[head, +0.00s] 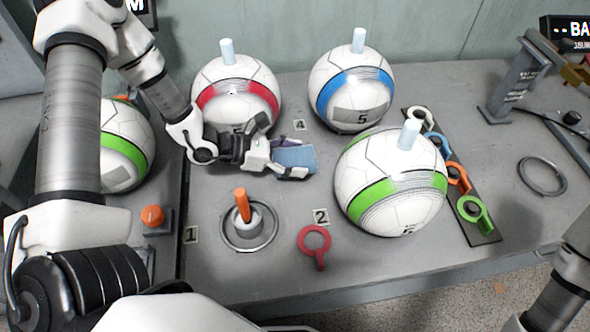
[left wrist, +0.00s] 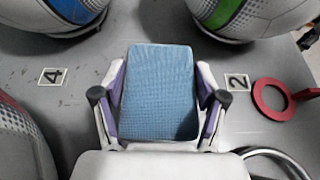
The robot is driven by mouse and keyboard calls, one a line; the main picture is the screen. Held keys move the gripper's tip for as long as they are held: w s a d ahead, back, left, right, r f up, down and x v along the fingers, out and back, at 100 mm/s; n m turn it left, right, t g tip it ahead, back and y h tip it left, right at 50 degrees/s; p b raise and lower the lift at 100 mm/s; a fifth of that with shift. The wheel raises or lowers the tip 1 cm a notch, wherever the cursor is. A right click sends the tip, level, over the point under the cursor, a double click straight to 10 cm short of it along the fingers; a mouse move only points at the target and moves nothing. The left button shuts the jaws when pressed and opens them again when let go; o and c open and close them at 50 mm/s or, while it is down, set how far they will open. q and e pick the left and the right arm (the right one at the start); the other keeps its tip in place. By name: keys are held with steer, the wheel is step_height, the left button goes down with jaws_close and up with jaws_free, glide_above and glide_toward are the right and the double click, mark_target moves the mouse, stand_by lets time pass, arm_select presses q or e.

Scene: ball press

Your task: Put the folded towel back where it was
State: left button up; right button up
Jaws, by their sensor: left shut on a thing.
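The folded towel (head: 296,157) is a small blue woven pad. My left gripper (head: 292,161) is shut on it, over the middle of the grey bench between the red-banded ball and the green-banded ball. In the left wrist view the towel (left wrist: 158,92) sits flat between the two fingers (left wrist: 160,100), one on each side. I cannot tell whether its underside touches the bench. My right gripper is not in view; only part of my right arm shows at the lower right of the head view.
A red-banded ball (head: 236,88), a blue-banded ball (head: 351,90) and a green-banded ball (head: 391,183) surround the towel. An orange peg (head: 242,205) stands in a ring at the front, beside a red ring tag (head: 315,241). Coloured tags (head: 458,179) line a dark strip at the right.

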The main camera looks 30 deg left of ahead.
arm_select(q)
step_height(320, 180, down, 3)
steer(key=shift+s+f, duration=0.1)
steer(key=shift+f, duration=0.3)
steer(key=shift+f+b, duration=0.1)
steer(key=shift+b, duration=0.2)
steer(key=shift+f, duration=0.1)
steer(key=o, duration=0.9)
steer(key=shift+c, duration=0.2)
